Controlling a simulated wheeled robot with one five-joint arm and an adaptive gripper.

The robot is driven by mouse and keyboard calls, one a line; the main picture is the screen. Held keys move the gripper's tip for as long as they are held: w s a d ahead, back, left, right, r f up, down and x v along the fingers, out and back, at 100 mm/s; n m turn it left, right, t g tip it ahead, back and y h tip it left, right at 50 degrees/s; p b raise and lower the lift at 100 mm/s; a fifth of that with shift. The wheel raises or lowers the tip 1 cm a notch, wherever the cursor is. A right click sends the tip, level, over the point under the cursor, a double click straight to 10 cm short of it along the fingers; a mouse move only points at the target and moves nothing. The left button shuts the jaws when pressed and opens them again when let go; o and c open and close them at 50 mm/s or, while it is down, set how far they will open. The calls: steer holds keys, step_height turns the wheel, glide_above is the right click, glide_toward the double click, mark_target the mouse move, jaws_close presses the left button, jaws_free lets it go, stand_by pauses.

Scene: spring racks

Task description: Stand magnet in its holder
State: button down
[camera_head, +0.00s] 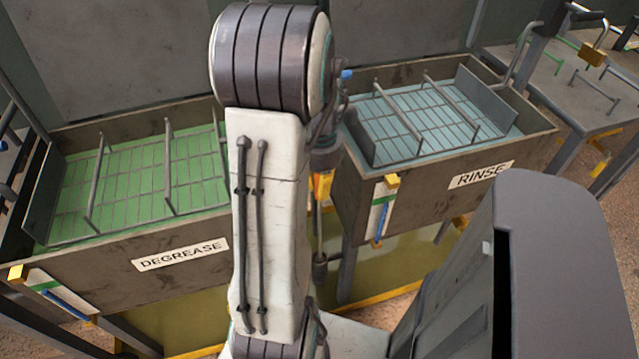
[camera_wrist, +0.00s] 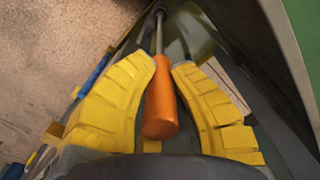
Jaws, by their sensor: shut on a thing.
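The magnet is a tool with an orange handle (camera_wrist: 160,110) and a thin grey rod ending in a dark round tip. My gripper (camera_wrist: 163,62) has its two yellow fingers closed on the handle from both sides. In the head view the magnet (camera_head: 318,225) hangs roughly upright below my gripper (camera_head: 322,180), between the two tanks, its dark end low in front of an olive panel. My arm hides part of this area. I cannot make out the holder for certain in either view.
The DEGREASE tank (camera_head: 110,262) with green liquid stands left, the RINSE tank (camera_head: 450,210) with pale blue liquid right. Both have grey racks. Blue-rod gauges (camera_head: 380,222) are on their fronts. A work table (camera_head: 570,95) stands at the far right.

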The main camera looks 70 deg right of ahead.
steer(key=shift+f+b, duration=0.45)
steer(key=shift+f, duration=0.25)
steer(key=shift+f+b, duration=0.3)
steer(key=shift+f, duration=0.05)
stand_by(0.4)
steer(key=shift+f+b, duration=0.3)
steer(key=shift+f, duration=0.05)
steer(key=shift+f+b, duration=1.65)
steer(key=shift+f, duration=0.35)
steer(key=c, duration=1.2)
jaws_free()
steer(key=shift+r, duration=0.1)
steer(key=shift+o, duration=0.2)
steer(key=shift+r, duration=6)
